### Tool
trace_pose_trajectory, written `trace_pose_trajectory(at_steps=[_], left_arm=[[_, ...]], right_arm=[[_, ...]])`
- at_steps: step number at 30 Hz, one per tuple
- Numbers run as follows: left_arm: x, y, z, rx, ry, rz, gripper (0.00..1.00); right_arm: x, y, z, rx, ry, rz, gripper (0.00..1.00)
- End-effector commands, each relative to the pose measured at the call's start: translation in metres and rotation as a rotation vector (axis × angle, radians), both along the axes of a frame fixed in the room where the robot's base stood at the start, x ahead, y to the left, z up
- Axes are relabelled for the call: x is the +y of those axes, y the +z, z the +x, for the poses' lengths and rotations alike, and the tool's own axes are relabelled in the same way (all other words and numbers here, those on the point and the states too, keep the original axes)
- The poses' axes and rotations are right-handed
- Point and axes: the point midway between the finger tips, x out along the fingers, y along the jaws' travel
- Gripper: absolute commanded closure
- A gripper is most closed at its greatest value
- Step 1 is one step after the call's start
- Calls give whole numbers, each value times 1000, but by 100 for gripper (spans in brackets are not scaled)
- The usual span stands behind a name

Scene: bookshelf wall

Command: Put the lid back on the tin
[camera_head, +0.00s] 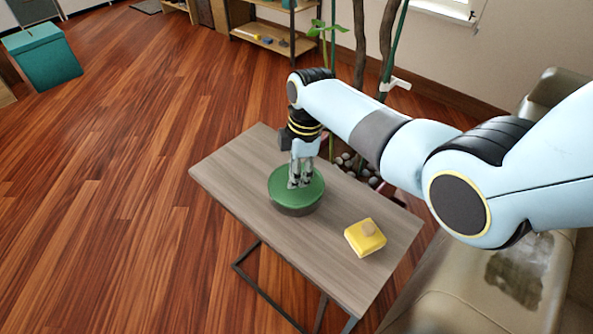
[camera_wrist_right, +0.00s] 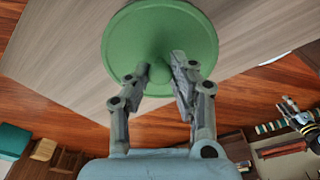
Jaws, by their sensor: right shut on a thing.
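The round green lid (camera_head: 282,184) is at the top of the dark, low tin (camera_head: 298,210) on the small wooden table. It looks level and roughly centred over the tin; whether it is fully seated cannot be told. My right gripper (camera_head: 300,182) points straight down at the lid's middle and is shut on its knob, which the fingers mostly hide. In the right wrist view the lid (camera_wrist_right: 187,28) fills the upper middle, with the fingers (camera_wrist_right: 161,70) on either side of its centre, and the tin is hidden behind it.
A yellow block-like thing (camera_head: 360,241) with a small tan piece on top sits on the table (camera_head: 240,172), right of the tin. The table's left part is clear. A plant (camera_head: 358,45) stands behind, and a sofa (camera_head: 450,305) is at the right.

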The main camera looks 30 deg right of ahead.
Motion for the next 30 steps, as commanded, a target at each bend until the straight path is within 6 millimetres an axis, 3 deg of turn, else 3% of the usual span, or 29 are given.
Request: trace_pose_trajectory(at_steps=[29,30], left_arm=[[0,4,0,0,0,0,60],[0,4,0,0,0,0,60]], right_arm=[[0,-1,0,0,0,0,100],[0,-1,0,0,0,0,77]])
